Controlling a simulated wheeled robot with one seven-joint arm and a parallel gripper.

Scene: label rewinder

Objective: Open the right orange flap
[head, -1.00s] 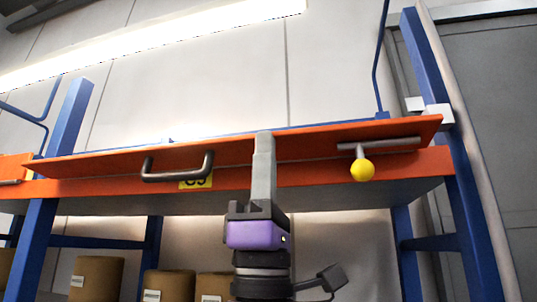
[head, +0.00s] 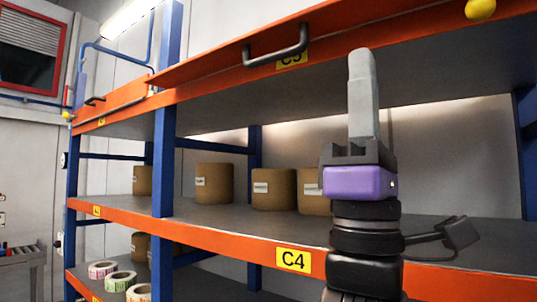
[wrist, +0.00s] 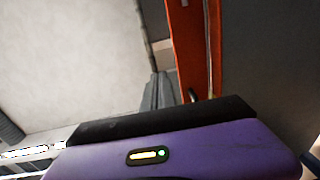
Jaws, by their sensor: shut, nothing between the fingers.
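The right orange flap (head: 225,63) runs along the top shelf edge in the head view, with a dark bar handle (head: 275,47) on its face. It looks tilted out from the shelf, and its right part is cut off by the frame. A yellow knob (head: 481,9) shows at the top right. My gripper (head: 362,55) points up, its grey fingers shut and empty. In the picture it stands right of the handle, below the flap; I see no contact. The wrist view shows the fingertips (wrist: 158,90) beside an orange strip (wrist: 188,45).
A second orange flap (head: 120,98) is on the left bay. Blue posts (head: 166,120) frame the rack. Brown rolls (head: 214,183) stand on the middle shelf behind the orange C4 beam (head: 240,244). Label rolls (head: 120,281) lie below.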

